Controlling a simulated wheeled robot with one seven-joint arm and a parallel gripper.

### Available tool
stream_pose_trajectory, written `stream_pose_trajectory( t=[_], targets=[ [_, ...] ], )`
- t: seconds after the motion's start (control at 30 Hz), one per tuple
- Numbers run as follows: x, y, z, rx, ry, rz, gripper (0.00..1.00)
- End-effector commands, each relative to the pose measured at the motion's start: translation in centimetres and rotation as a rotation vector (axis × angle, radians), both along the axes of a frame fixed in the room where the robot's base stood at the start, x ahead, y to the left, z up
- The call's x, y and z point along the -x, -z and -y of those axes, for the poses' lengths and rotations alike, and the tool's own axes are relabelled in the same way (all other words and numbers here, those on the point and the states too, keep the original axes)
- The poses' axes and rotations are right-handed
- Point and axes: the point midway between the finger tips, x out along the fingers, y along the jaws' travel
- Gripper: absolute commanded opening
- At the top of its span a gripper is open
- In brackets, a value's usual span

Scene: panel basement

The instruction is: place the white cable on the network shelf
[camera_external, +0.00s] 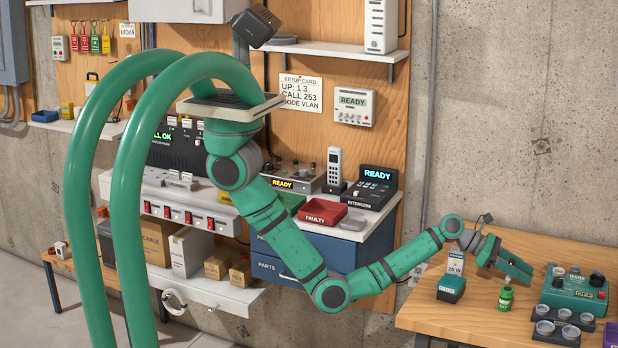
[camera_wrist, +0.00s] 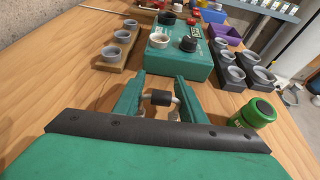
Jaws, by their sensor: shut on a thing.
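My gripper (camera_wrist: 160,98) is over the wooden table at the right. Its green fingers are closed on a small dark piece (camera_wrist: 160,97) with pale ends; I cannot tell exactly what this piece is. In the external view my gripper (camera_external: 512,267) hides it. A white loop that looks like cable (camera_external: 174,302) is by the low white shelf at the lower left. A white wall shelf (camera_external: 335,50) at the top carries a white upright device (camera_external: 381,26); I cannot tell whether it is the network shelf.
On the wooden table (camera_external: 455,317), a green bottle (camera_external: 506,298) stands close to my gripper. A teal box (camera_external: 451,289), a green tester (camera_external: 574,294) and cup trays (camera_external: 556,328) stand around it. The counter holds a red tray (camera_external: 323,212) and an intercom (camera_external: 371,188).

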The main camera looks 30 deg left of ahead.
Motion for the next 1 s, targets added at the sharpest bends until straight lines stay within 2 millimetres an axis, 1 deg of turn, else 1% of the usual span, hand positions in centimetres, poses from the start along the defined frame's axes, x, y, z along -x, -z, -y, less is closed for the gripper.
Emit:
stream_pose_trajectory(
  t=[0.27, 0.47, 0.5, 0.57, 0.6, 0.97, 1.0],
  targets=[
    [0.0, 0.11, 0.01, 0.001, 0.0, 0.0, 0.12],
    [0.0, 0.66, -0.01, 0.0, 0.0, 0.0, 0.12],
    [0.0, 0.72, -0.01, 0.0, 0.0, 0.0, 0.39],
    [0.0, 0.67, -0.01, 0.0, 0.0, 0.0, 0.54],
    [0.01, 0.67, -0.01, 0.0, 0.0, 0.0, 0.56],
    [0.07, 0.44, 0.04, 0.002, 0.0, 0.0, 0.56],
    [0.01, 0.36, -0.2, 0.002, -0.001, 0.0, 0.56]
  ],
)
